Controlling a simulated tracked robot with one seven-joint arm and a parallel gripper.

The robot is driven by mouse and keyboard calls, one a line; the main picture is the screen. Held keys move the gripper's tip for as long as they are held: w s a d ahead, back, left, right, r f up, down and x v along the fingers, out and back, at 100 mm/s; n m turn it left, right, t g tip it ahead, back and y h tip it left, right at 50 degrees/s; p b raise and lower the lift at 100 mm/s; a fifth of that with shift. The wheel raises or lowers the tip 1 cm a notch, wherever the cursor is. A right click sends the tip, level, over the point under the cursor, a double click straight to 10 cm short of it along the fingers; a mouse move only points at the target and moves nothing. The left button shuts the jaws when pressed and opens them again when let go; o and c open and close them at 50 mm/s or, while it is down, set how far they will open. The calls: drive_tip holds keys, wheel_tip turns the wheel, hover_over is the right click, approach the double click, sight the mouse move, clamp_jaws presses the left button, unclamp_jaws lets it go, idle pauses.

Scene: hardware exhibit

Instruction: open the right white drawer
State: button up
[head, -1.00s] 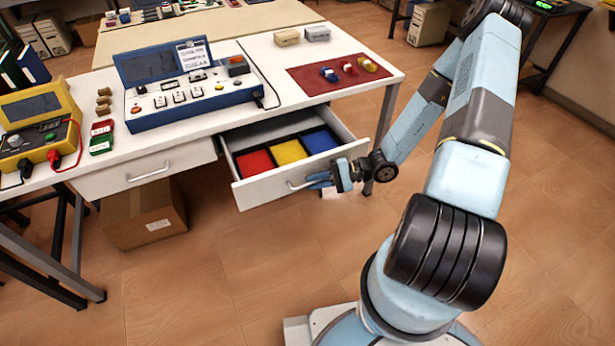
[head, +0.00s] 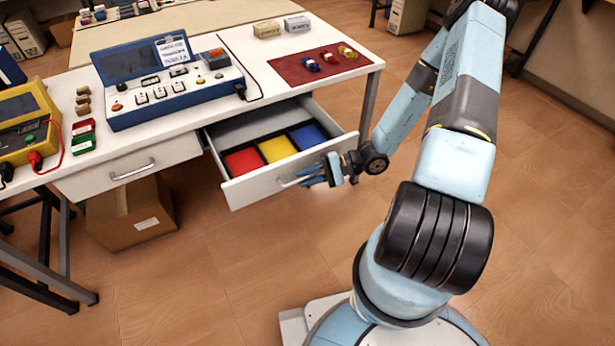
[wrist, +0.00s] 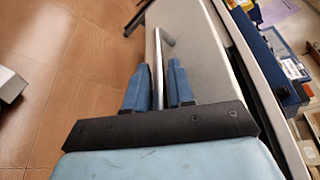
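The right white drawer (head: 290,172) is pulled well out from under the white table in the head view. Red, yellow and blue compartments show inside it. Its metal handle (wrist: 157,70) runs between the two blue fingers of my gripper (wrist: 158,75) in the wrist view. The fingers are close together on both sides of the bar, shut on it. In the head view my gripper (head: 308,176) is at the right part of the drawer front and hides part of the handle.
The left white drawer (head: 150,160) is closed, with a cardboard box (head: 130,215) on the floor below it. A blue instrument (head: 165,85) and a red mat (head: 318,64) lie on the table (head: 255,95). Floor in front of the drawer is clear.

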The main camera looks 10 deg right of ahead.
drive_tip(key=v, duration=1.3)
drive_tip(key=shift+d, duration=0.4)
drive_tip(key=shift+r, duration=0.1)
wheel_tip(320, 180, up, 25)
drive_tip(key=s+a+n+g+h, duration=0.25)
drive_tip(key=n+h, duration=0.35)
drive_tip(key=h, duration=0.5)
drive_tip(key=s+r+t+h, duration=0.2)
drive_tip(key=s+r, duration=0.4)
drive_tip(key=r, duration=0.3)
drive_tip(key=s+a+r+n+t+h, duration=0.1)
drive_tip(key=s+r+t+h, duration=0.1)
drive_tip(key=s+r+t, duration=0.3)
drive_tip(key=v, duration=0.4)
drive_tip(key=shift+w+a+r, duration=0.15)
drive_tip(key=shift+a+r, duration=0.25)
drive_tip(key=shift+r, duration=0.1)
